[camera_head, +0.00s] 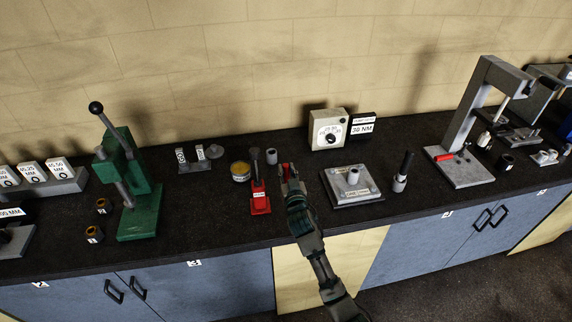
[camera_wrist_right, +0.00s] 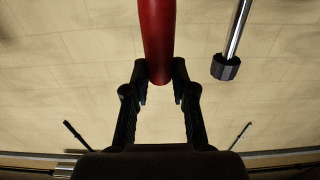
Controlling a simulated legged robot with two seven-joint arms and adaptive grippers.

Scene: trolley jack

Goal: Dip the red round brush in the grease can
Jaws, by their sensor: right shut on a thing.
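My right gripper (camera_head: 289,178) is shut on a red, rounded handle, which I take to be the red round brush (camera_head: 287,169). In the right wrist view, the handle (camera_wrist_right: 157,38) comes down between the two black fingers (camera_wrist_right: 160,88). Its bristles cannot be made out. The grease can (camera_head: 240,172), a short round tin with a yellowish top, stands on the bench left of my right gripper, apart from the brush. My left gripper is not in view.
A red labelled stand (camera_head: 260,198) with a dark upright piece is between the can and my gripper. A grey cylinder (camera_head: 271,156) stands behind. A green press (camera_head: 140,190) is left; a grey plate fixture (camera_head: 352,185) is right. Bare bench lies in front of the can.

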